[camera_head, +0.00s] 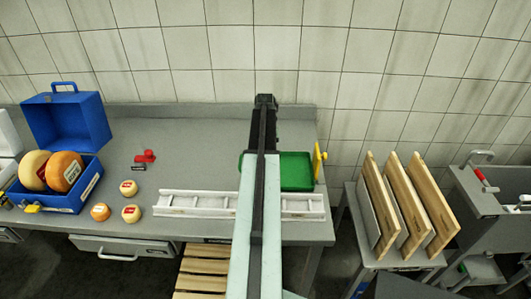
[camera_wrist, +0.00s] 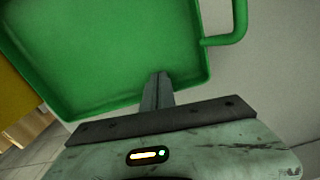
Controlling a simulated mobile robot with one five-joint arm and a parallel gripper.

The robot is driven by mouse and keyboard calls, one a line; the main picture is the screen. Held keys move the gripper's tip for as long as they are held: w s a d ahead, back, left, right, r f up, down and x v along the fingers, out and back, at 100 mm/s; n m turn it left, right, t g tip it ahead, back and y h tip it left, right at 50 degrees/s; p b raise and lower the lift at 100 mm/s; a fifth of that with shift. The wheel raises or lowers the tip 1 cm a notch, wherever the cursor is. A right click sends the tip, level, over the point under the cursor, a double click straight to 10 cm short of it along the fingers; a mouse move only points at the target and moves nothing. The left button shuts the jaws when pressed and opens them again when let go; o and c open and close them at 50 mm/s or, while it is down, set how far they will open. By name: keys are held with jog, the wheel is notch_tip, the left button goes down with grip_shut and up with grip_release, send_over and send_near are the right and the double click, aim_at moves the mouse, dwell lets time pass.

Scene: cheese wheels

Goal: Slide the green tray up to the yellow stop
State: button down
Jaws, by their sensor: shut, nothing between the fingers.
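The green tray (camera_head: 297,172) lies at the right end of the grey bench, partly hidden behind my arm. The yellow stop (camera_head: 318,161) stands at the bench's right edge, close beside the tray's right end; I cannot tell whether they touch. In the wrist view the tray (camera_wrist: 110,50) fills the upper left, with its green handle (camera_wrist: 238,22) to the right. A yellow surface (camera_wrist: 15,95), probably the stop, shows at the left edge. My gripper (camera_wrist: 161,76) is shut and empty, its fingertips overlapping the tray's near wall; contact is unclear.
A white slatted rack (camera_head: 190,204) runs along the bench front. Small cheeses (camera_head: 131,214) and a blue case (camera_head: 70,203) holding cheese wheels are at the left. Boards (camera_head: 412,205) stand on a side table to the right. The mid-bench behind the rack is mostly clear.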

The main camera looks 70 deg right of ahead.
jog(key=a, duration=0.2)
jog(key=s+a, duration=0.1)
jog(key=a, duration=0.1)
jog(key=shift+a+r+p, duration=0.1)
jog(key=shift+r+p, duration=0.25)
notch_tip(320, 180, up, 9)
jog(key=p, duration=0.9)
jog(key=shift+d+r, duration=0.2)
jog(key=shift+d, duration=0.1)
